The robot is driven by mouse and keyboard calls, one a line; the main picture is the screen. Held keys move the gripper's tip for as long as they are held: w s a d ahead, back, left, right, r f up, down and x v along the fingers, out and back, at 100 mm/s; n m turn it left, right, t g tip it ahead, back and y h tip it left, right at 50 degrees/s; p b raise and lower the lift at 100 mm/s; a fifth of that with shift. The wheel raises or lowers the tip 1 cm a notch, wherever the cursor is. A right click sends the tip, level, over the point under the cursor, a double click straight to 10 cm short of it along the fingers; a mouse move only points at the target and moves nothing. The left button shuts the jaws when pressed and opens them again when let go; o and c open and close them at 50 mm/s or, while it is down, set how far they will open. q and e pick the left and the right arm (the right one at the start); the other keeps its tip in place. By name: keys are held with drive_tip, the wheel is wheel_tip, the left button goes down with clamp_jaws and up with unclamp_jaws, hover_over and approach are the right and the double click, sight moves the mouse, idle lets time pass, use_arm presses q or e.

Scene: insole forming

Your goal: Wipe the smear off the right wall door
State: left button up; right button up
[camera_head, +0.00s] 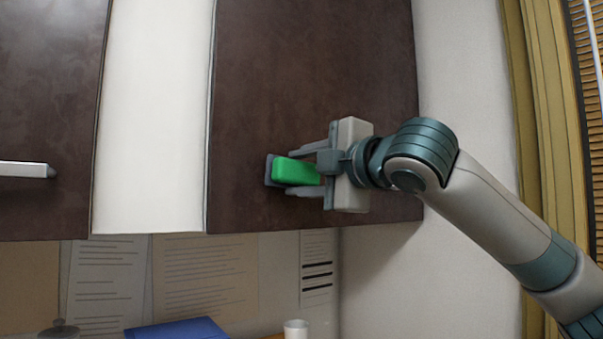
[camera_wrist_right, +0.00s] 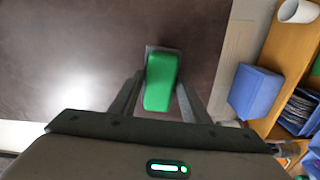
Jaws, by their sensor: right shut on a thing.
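The right wall door (camera_head: 320,70) is a dark brown cabinet door; it also fills much of the right wrist view (camera_wrist_right: 60,50). My right gripper (camera_head: 292,172) is at the door's lower part, shut on a green block-shaped wiper (camera_head: 297,172). The wiper also shows between the fingers in the right wrist view (camera_wrist_right: 160,82). A grey pad (camera_head: 270,170) at the wiper's far end is against or very close to the door; I cannot tell which. No smear is visible on the door; the gripper and wiper cover part of it. My left gripper is not in view.
Another dark door (camera_head: 45,120) with a light handle (camera_head: 25,169) is at the left, past a white panel (camera_head: 155,120). Below are pinned papers (camera_head: 205,270), a blue object (camera_head: 175,330) and a white cup (camera_head: 296,329). A yellowish frame (camera_head: 545,120) stands at the right.

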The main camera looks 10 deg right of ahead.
sight(314, 174)
drive_tip(key=shift+p+x, duration=0.5)
drive_tip(key=shift+x, duration=0.5)
idle(0.3)
drive_tip(key=shift+d, duration=0.15)
drive_tip(key=shift+w+d+p, duration=0.3)
drive_tip(key=shift+d+p, duration=0.1)
drive_tip(key=shift+d, duration=0.5)
drive_tip(key=shift+w+d+p, duration=0.3)
drive_tip(key=shift+d+p, duration=0.05)
drive_tip(key=shift+d, duration=0.55)
drive_tip(key=shift+w+p, duration=0.15)
drive_tip(key=shift+p, duration=0.15)
drive_tip(key=shift+a, duration=0.15)
drive_tip(key=shift+s+a, duration=0.3)
drive_tip(key=shift+a, duration=0.3)
drive_tip(key=shift+s+a, duration=0.25)
drive_tip(key=shift+a, duration=0.35)
drive_tip(key=shift+s+a, duration=0.3)
drive_tip(key=shift+a, duration=0.25)
drive_tip(key=shift+s+d, duration=0.1)
drive_tip(key=shift+s, duration=0.05)
